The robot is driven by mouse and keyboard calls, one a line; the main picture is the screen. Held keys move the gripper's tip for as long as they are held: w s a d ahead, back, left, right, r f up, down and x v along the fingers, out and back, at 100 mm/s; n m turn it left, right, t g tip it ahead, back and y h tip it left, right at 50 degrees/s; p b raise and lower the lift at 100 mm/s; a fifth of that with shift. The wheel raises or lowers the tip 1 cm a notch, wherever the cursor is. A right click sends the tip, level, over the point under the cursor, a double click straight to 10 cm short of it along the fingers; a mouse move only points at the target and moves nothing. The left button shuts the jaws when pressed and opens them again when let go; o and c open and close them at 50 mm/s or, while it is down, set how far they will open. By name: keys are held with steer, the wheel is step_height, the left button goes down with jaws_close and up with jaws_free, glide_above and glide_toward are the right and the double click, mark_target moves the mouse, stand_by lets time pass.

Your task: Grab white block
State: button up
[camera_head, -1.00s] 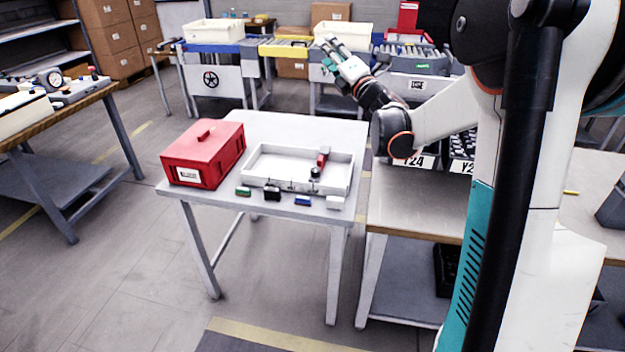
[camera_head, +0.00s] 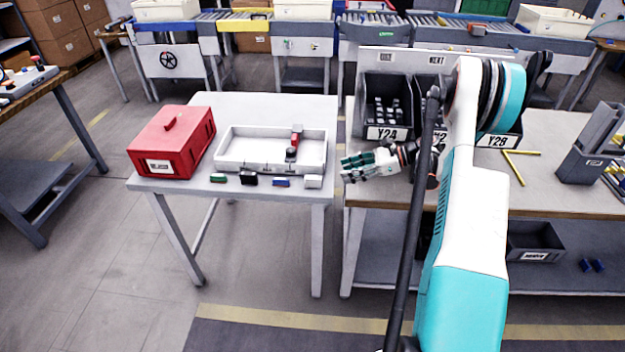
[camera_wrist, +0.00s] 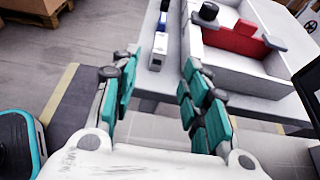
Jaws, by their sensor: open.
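The white block (camera_head: 313,181) sits on the white table near its front right corner, at the right end of a row of small blocks. In the wrist view the white block (camera_wrist: 159,48) shows ahead, between the lines of my fingertips. My gripper (camera_head: 346,169) is just right of the table, pointing left towards the block, with a gap between them. In the wrist view my gripper (camera_wrist: 157,68) is open, its teal-padded fingers spread apart with nothing between the pads.
Blue (camera_head: 281,182), black (camera_head: 249,178) and green (camera_head: 218,178) blocks line the table's front edge. Behind them is a white tray (camera_head: 232,167) holding a red and black item (camera_head: 294,142). A red box (camera_head: 172,145) stands left. A workbench with grey bins (camera_head: 385,132) is right.

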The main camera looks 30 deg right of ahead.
mark_target(315, 177)
steer(key=b+x, duration=0.1)
steer(key=x, duration=0.6)
steer(key=shift+a+f+b, duration=0.1)
steer(key=shift+b, duration=0.3)
steer(key=shift+r+b+x, duration=0.2)
steer(key=shift+b+x, duration=0.95)
steer(key=shift+x, duration=1.95)
steer(key=shift+w, duration=0.15)
jaws_close()
